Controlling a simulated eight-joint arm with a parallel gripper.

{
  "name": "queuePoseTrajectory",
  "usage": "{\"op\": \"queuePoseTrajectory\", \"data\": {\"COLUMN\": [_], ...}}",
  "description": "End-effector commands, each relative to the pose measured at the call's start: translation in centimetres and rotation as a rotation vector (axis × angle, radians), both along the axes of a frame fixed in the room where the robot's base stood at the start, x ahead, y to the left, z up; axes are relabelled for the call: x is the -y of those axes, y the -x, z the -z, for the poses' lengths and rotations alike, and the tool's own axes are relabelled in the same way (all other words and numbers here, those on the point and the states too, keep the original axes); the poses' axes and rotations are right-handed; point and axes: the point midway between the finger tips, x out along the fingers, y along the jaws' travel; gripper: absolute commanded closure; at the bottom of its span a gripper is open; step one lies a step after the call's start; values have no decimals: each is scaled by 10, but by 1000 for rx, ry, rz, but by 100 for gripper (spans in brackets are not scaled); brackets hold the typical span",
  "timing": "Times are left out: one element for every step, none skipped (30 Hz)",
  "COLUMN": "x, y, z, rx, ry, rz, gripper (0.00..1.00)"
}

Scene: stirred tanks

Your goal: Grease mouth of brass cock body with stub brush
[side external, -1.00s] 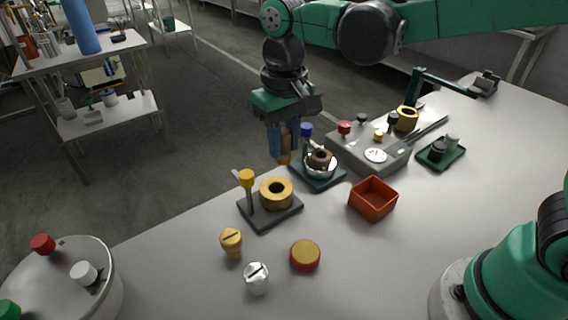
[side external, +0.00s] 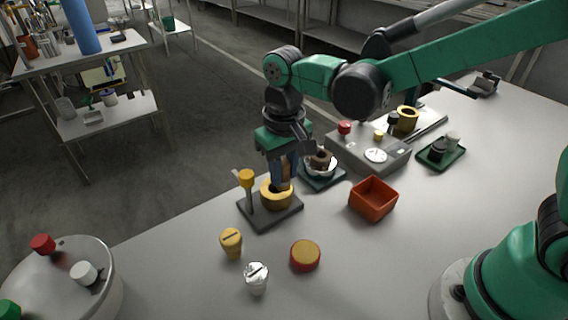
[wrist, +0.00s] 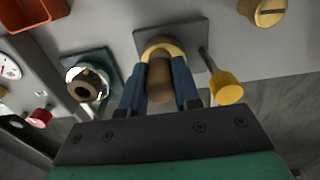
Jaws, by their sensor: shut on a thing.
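The brass cock body (side external: 272,201) is a thick yellow ring on a dark square plate (side external: 262,217). It also shows in the wrist view (wrist: 163,43), partly covered by the brush. My gripper (side external: 283,181) points down over the cock body, with its blue fingers at the mouth. In the wrist view my gripper (wrist: 160,92) is shut on the stub brush (wrist: 160,80), a brown cylinder between the fingers. The brush's working end is hidden, so I cannot tell how far it enters the mouth.
A yellow-topped post (side external: 247,178) stands left on the same plate. A metal dish with a brown ring (side external: 321,164) is close behind right. An orange-red tray (side external: 373,198) lies right. A yellow plug (side external: 231,243), silver plug (side external: 256,278) and round tin (side external: 305,255) stand in front.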

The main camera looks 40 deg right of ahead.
Motion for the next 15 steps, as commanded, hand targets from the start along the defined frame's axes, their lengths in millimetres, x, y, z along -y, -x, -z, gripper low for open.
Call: {"op": "queuePoseTrajectory", "data": {"x": [0, 0, 0, 0, 0, 0, 0, 0, 0, 0, 0, 0, 0, 0, 0], "y": [0, 0, 0, 0, 0, 0, 0, 0, 0, 0, 0, 0, 0, 0, 0], "z": [0, 0, 0, 0, 0, 0, 0, 0, 1, 1, 2, 2, 3, 4, 5], "rx": [0, 0, 0, 0, 0, 0, 0, 0, 0, 0, 0, 0, 0, 0, 0], "ry": [0, 0, 0, 0, 0, 0, 0, 0, 0, 0, 0, 0, 0, 0, 0], "rz": [0, 0, 0, 0, 0, 0, 0, 0, 0, 0, 0, 0, 0, 0, 0], "gripper": [100, 100, 100, 100, 100, 100, 100, 100, 100, 100, 100, 100, 100, 100, 100]}}
